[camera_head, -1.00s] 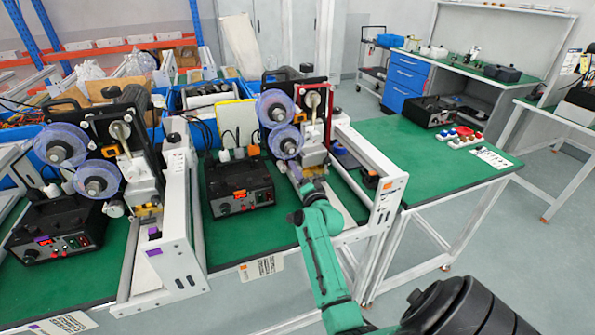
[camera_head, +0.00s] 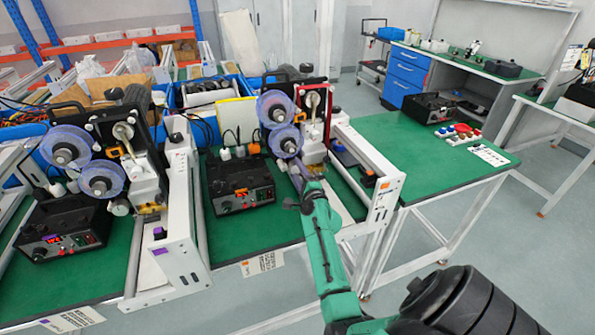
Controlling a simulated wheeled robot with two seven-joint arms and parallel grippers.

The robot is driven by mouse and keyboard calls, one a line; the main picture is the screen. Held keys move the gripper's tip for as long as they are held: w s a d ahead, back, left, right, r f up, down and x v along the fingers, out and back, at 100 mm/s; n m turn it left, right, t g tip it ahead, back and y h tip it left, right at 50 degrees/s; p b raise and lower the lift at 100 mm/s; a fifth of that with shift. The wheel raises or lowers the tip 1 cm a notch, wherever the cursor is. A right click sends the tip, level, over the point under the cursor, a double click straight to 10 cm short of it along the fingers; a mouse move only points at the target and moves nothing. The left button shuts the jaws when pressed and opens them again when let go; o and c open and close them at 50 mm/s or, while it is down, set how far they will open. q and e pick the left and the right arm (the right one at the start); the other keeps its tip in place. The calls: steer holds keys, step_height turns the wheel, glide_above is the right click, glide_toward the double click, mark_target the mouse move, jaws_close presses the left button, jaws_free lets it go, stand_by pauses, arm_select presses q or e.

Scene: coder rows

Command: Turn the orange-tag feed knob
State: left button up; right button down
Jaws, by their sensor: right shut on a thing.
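The orange-tag coder (camera_head: 313,130) stands in the middle, with two clear blue reels and a white frame bearing an orange tag (camera_head: 384,186). My right arm, green, reaches up from the bottom. My right gripper (camera_head: 297,180) is at the lower front of this coder. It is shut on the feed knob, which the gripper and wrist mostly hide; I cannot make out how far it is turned. A similar coder (camera_head: 125,160) with a purple tag (camera_head: 160,233) stands at the left. My left gripper is not in view.
Black control boxes (camera_head: 240,186) (camera_head: 62,232) stand on the green benches beside the coders. Blue bins (camera_head: 205,97) are behind. The right-hand green table (camera_head: 425,165) is mostly clear, with small red, white and blue parts (camera_head: 457,132) towards its back.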

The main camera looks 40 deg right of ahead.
steer(key=shift+f, duration=0.1)
stand_by(0.4)
steer(key=shift+c, duration=1.4)
jaws_free()
steer(key=p+v, duration=0.1)
steer(key=v, duration=1.3)
steer(key=shift+s, duration=0.3)
steer(key=shift+a, duration=0.15)
